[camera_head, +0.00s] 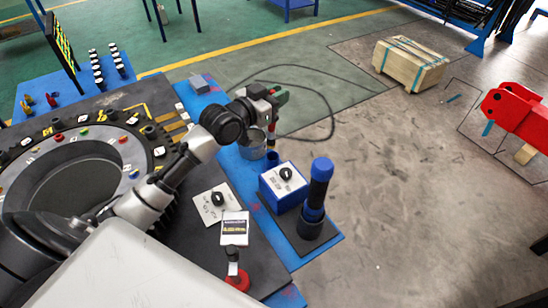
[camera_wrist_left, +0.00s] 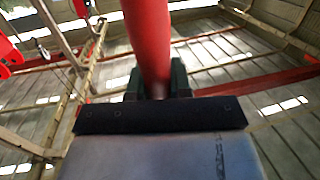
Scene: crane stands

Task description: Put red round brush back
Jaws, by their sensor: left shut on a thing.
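My left gripper (camera_head: 276,97) is shut on the red round brush. In the left wrist view, its smooth red shaft (camera_wrist_left: 148,40) stands between the two dark finger pads and runs up out of the frame. In the head view only small parts of the brush show at the gripper, above the blue bench edge. A metal cup (camera_head: 252,147) and a small dark blue holder (camera_head: 272,158) stand just below the gripper. I cannot tell whether the brush touches either one. My right gripper is not in view.
A blue box with a knob (camera_head: 284,184) and a dark blue cylinder (camera_head: 318,186) stand nearer on the bench. A black cable (camera_head: 333,118) loops behind; open floor lies right.

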